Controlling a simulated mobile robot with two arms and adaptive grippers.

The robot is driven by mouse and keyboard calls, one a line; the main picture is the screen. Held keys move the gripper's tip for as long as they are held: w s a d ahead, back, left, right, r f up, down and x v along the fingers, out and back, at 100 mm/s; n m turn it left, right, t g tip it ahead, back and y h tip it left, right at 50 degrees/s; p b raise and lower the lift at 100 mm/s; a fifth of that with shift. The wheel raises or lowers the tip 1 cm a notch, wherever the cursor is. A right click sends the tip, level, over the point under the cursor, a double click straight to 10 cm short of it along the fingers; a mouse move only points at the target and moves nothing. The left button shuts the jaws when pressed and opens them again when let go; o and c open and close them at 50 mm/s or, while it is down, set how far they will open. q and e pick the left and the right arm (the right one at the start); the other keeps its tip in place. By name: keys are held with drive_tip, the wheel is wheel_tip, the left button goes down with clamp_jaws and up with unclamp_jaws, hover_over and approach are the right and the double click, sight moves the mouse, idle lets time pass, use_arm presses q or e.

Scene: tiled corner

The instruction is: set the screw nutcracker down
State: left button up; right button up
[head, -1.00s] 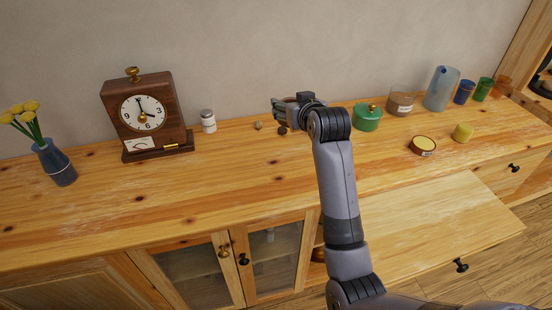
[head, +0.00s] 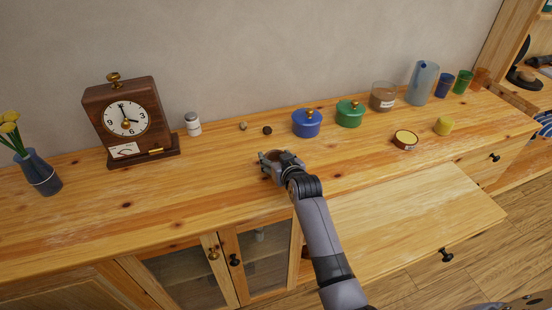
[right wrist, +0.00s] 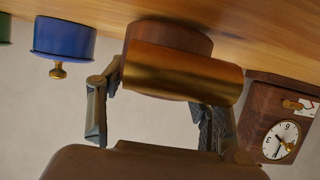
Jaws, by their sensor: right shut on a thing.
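The screw nutcracker shows in the right wrist view as a dark brown wooden body (right wrist: 172,36) with a brass-coloured cylinder (right wrist: 185,72). My right gripper (right wrist: 165,84) is shut on it, with a finger on either side. In the head view my right gripper (head: 274,160) is low over the middle of the wooden cabinet top (head: 200,190). Only a small brown part of the nutcracker (head: 272,155) shows there. In the wrist view its wooden end is at the cabinet top; I cannot tell whether it touches. My left gripper is not in view.
A wooden clock (head: 128,120) and white jar (head: 193,124) stand left. The cabinet top in front of the clock is clear.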

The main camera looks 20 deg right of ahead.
drive_tip(key=shift+f, duration=0.1)
drive_tip(key=shift+f, duration=0.15)
drive_tip(key=o, duration=1.4)
drive_tip(key=shift+r, duration=0.2)
drive_tip(key=v, duration=1.2)
drive_tip(key=shift+s+f, duration=0.1)
